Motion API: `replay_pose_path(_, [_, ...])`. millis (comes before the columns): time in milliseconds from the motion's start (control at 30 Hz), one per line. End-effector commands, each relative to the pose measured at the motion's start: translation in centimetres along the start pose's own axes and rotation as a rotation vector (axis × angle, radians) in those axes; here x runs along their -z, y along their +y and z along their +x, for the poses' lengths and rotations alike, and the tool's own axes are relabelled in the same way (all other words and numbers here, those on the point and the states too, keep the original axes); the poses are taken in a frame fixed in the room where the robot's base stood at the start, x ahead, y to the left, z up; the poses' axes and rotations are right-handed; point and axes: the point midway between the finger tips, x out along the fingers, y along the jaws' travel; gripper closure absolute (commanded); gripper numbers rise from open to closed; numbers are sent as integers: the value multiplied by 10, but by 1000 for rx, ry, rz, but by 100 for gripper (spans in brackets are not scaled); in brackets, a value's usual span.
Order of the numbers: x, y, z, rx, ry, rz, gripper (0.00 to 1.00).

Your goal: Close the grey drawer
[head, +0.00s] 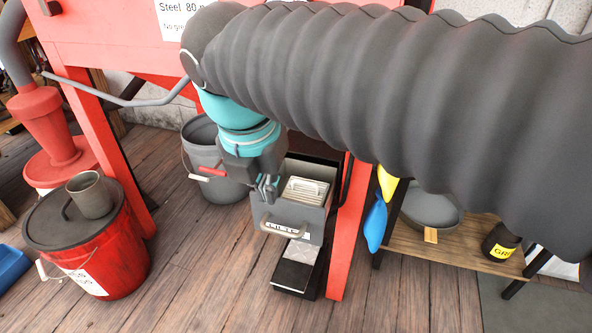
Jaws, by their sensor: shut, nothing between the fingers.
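The grey drawer (262,216) stands pulled out between the red legs of the bench, low over the wooden floor. Its front faces the camera and bears a light handle (284,230) and a white label with print too small to read. A stack of pale flat pieces (305,190) lies inside it. My gripper (267,190) is shut and empty, pointing down at the drawer's left front corner. I cannot tell whether it touches the drawer. My arm hides part of the drawer's back left side.
A dark box with a pale top (296,268) lies below the drawer. A grey bucket (203,150) stands left of it. A red lidded bucket (125,262) with a mug stands at left. A low wooden shelf (400,236) is at right. Floor in front is clear.

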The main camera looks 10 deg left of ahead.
Motion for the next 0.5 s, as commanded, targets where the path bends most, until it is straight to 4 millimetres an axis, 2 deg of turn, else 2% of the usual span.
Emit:
replay_pose_path(167, [0,0,22,3,2,0,100])
replay_pose_path(500, [1,0,86,3,2,2,100])
